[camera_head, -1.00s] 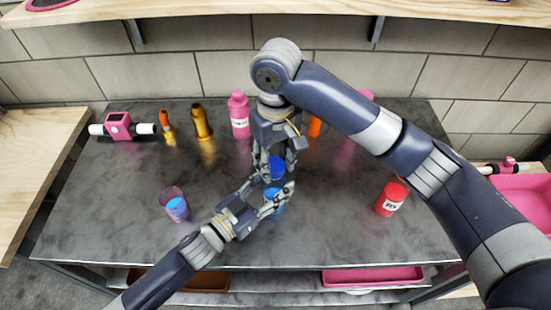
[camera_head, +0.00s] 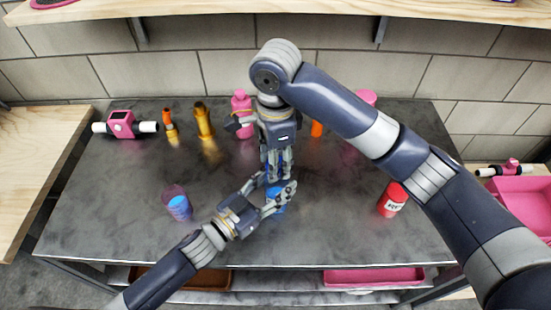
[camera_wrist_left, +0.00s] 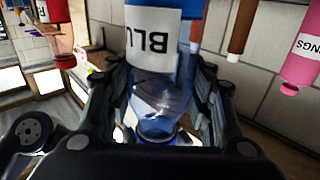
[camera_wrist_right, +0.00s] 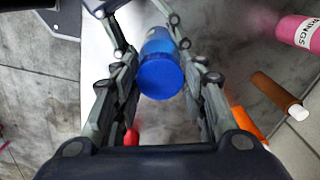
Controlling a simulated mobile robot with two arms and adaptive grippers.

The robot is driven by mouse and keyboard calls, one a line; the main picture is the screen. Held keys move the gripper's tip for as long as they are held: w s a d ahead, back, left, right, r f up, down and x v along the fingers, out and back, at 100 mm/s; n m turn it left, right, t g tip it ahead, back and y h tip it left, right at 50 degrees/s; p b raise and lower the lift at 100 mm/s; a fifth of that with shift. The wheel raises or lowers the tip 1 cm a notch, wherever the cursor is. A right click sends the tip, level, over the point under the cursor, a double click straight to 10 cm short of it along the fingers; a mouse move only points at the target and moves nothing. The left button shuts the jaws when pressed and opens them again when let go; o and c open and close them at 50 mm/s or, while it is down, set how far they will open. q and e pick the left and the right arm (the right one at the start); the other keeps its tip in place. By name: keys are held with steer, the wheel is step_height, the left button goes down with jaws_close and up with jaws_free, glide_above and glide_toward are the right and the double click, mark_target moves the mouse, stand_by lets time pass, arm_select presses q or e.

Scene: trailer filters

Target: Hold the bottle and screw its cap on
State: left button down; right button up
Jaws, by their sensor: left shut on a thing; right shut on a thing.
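The blue bottle (camera_head: 276,200) stands near the middle of the bench. My left gripper (camera_head: 276,187) is shut around it from the side. In the left wrist view the bottle (camera_wrist_left: 160,85) sits between the fingers, its lettered label upside down. My right gripper (camera_head: 277,174) points straight down above the bottle, shut on the blue cap. The cap (camera_wrist_right: 161,79) shows as a round blue face between its fingers in the right wrist view, in line with the bottle. The fingers hide most of the cap in the head view. I cannot tell how far it is seated.
A clear cup with blue content (camera_head: 177,205) stands left and a red bottle (camera_head: 393,199) right. Orange (camera_head: 171,128), gold (camera_head: 204,122) and pink (camera_head: 242,108) bottles stand behind, near a pink-and-white filter (camera_head: 123,125). The front of the bench (camera_head: 330,240) is clear.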

steer(key=shift+w+m, duration=0.1)
steer(key=shift+m, duration=0.8)
steer(key=o, duration=0.8)
steer(key=shift+c, duration=0.2)
steer(key=shift+r, duration=0.15)
step_height(320, 180, up, 12)
arm_select(q)
steer(key=c, duration=0.7)
jaws_free()
steer(key=shift+a, duration=0.1)
steer(key=v, duration=1.2)
